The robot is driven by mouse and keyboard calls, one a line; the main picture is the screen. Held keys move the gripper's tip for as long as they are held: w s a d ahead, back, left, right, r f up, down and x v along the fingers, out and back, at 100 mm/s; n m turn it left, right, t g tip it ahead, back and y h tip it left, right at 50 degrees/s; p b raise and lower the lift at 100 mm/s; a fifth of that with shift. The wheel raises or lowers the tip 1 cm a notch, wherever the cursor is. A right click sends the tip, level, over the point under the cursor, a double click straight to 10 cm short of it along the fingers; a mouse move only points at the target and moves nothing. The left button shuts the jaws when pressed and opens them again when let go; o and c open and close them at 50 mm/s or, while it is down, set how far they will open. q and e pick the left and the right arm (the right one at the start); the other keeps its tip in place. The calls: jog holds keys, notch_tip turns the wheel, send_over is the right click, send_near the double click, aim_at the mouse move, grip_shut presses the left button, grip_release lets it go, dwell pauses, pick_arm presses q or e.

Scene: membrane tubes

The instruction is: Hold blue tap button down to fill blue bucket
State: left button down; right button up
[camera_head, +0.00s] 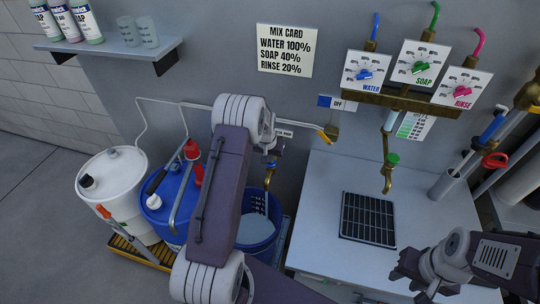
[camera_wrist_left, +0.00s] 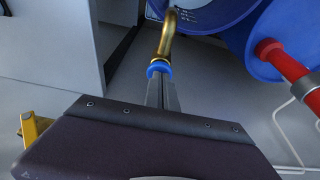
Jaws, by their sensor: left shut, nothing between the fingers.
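The blue bucket (camera_head: 265,250) stands on the floor below the blue tap, partly behind my left arm, with a pale blue-grey surface inside. The tap's blue button (camera_head: 272,164) shows only in part beside my left arm. In the left wrist view the button is a blue disc (camera_wrist_left: 158,68) under the curved brass spout (camera_wrist_left: 168,35). My left gripper (camera_wrist_left: 161,82) is shut and empty, its tips at the button and seemingly touching it. Whether the button is pressed in, I cannot tell. My right gripper (camera_head: 408,283) hangs over the white counter's front, away from the tap; its jaw state is unclear.
A white drum (camera_head: 115,180) and a blue drum (camera_head: 165,215) stand left of my arm. A mix card (camera_head: 284,50) hangs on the wall. Dials and a green-button tap (camera_head: 392,160) are over the counter (camera_head: 430,215), which has a black grate (camera_head: 368,218).

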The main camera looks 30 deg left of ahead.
pick_arm(q)
jog(key=shift+s+d+f, duration=0.1)
jog(key=shift+s+f, duration=0.15)
jog(key=shift+s, duration=0.05)
jog(key=r+p, duration=0.2)
jog(key=r, duration=0.1)
jog(key=r+p, duration=0.2)
jog(key=shift+w, duration=0.3)
jog(key=shift+s+r+b, duration=0.2)
jog(key=shift+r+b, duration=0.15)
jog(key=shift+b, duration=0.45)
jog(key=b+v, duration=0.1)
jog(key=v, duration=0.7)
jog(key=shift+r, duration=0.4)
jog(key=shift+s, duration=0.1)
